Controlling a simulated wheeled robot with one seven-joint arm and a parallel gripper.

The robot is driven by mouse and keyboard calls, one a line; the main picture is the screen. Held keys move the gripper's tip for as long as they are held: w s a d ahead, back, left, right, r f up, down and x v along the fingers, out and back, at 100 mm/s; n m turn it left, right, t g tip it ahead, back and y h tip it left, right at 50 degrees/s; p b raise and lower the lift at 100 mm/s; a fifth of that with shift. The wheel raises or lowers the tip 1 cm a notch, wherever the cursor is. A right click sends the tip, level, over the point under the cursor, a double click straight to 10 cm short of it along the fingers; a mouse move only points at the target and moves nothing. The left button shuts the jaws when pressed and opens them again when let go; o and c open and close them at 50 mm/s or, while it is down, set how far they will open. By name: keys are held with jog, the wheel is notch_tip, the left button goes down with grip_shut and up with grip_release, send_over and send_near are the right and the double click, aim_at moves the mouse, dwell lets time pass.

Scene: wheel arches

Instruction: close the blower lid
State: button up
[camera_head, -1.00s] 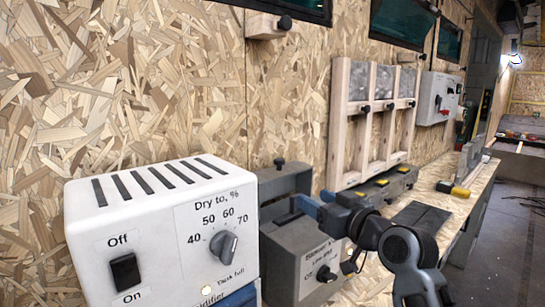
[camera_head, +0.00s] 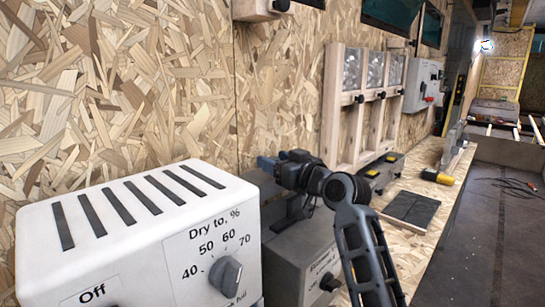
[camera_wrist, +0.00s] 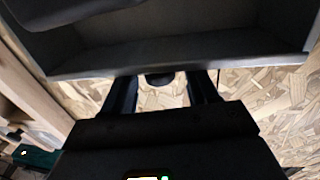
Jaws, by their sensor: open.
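The grey blower (camera_head: 300,262) stands just right of the white dehumidifier, with a dark knob on its front. Its lid (camera_head: 263,182) is raised at the back, partly hidden behind my arm. In the wrist view the lid's hollow inner side (camera_wrist: 180,48) fills the top, and a small dark knob (camera_wrist: 160,79) shows just past its rim. My gripper (camera_head: 268,164) is at the lid's upper edge. In the wrist view my gripper (camera_wrist: 164,84) is open, one finger on each side of the knob; I cannot tell whether they touch the lid.
The white dehumidifier (camera_head: 140,220) stands close on the left. A chipboard wall (camera_head: 130,80) rises behind, with a wooden frame (camera_head: 345,105) on it. A dark plate (camera_head: 411,208) and a yellow tool (camera_head: 437,177) lie on the bench. The floor at right is open.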

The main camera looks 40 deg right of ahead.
jog(key=shift+w+d, duration=0.1)
jog(key=shift+w, duration=0.6)
grip_shut()
